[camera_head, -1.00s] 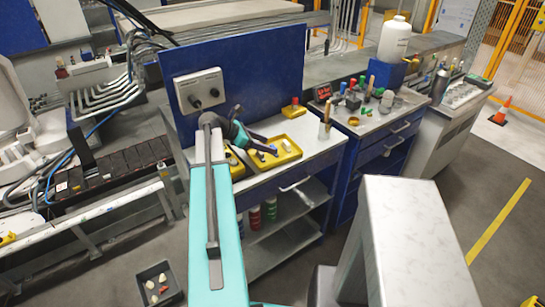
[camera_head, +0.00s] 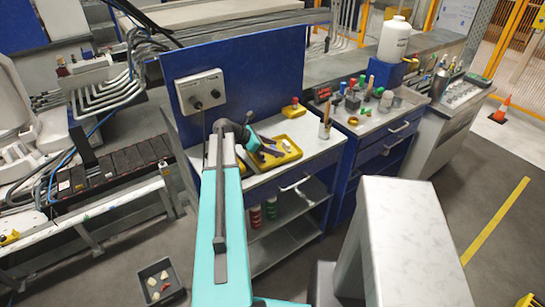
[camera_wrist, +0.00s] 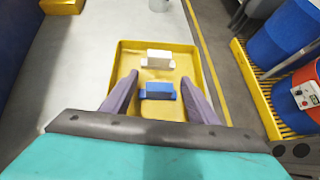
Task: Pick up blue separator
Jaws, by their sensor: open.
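The blue separator (camera_wrist: 158,91) lies in a yellow tray (camera_wrist: 210,88) on the workbench, as the wrist view shows. A white piece of similar shape (camera_wrist: 158,59) lies in the same tray, farther from my gripper. My gripper (camera_wrist: 158,83) is open, with its two purple-grey fingers over the tray, one on each side of the blue separator. I cannot tell whether the fingers touch it. In the head view my gripper (camera_head: 270,149) is at the yellow tray (camera_head: 290,157), and the blue separator cannot be made out there.
A blue upright panel (camera_head: 240,75) with a grey socket box stands behind the bench. A yellow block (camera_head: 293,109) and a container with a brush (camera_head: 324,129) stand beside the tray.

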